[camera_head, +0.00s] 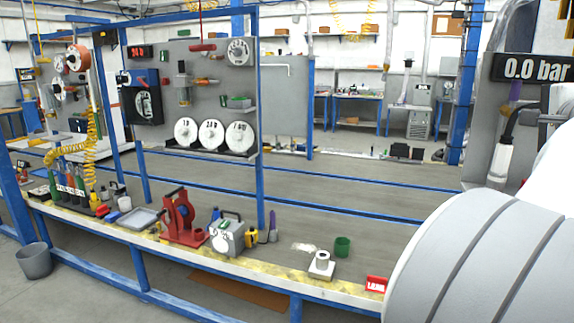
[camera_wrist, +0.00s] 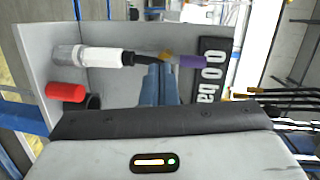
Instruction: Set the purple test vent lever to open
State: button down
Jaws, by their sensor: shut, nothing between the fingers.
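The purple lever (camera_wrist: 190,61) shows in the wrist view, just right of my fingertips, beside a brass-coloured part and a black pipe end. In the head view the purple lever (camera_head: 515,92) stands at the far right, below the display. My gripper (camera_wrist: 159,68) is shut and empty, its fingers pointing at the pipe next to the lever. I cannot tell whether the fingertips touch it. A white and grey cylinder (camera_wrist: 92,56) continues the pipe line to the left. The gripper is not seen in the head view, where my white arm fills the lower right.
A black pressure display (camera_head: 535,68) reads 0.0 bar; it also shows sideways in the wrist view (camera_wrist: 213,75). A red cylinder (camera_wrist: 66,92) sits on the grey panel (camera_wrist: 125,20). A long workbench (camera_head: 270,268) with tools and a red press (camera_head: 182,218) runs along the left.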

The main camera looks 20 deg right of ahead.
jog(key=w+a+f+n+g+y+p, duration=0.1)
jog(key=w+a+f+n+g+y, duration=0.15)
jog(key=w+a+f, duration=0.4)
jog(key=w+a+f+n+g+y+p, duration=0.1)
jog(key=a+f+n+y, duration=0.25)
jog(key=a, duration=0.65)
jog(key=w+a+f+n+g+y+p, duration=0.1)
jog(key=w+a+f+n+y, duration=0.15)
jog(key=a+f, duration=0.4)
jog(key=s+a+f+n+g+p, duration=0.1)
jog(key=s+a+f+n+g, duration=0.1)
jog(key=s+a+f+n, duration=0.2)
jog(key=s+a+f+n+g+p, duration=0.1)
jog(key=s+a+f+n+g, duration=0.2)
jog(key=a, duration=0.7)
jog(key=s+a+f+n+g+h+p, duration=0.1)
jog(key=s+a+f+n+g+p, duration=0.1)
jog(key=s+a+f+n, duration=0.3)
jog(key=a+f+n, duration=0.2)
jog(key=shift+s+a, duration=0.4)
jog(key=shift+g, duration=0.25)
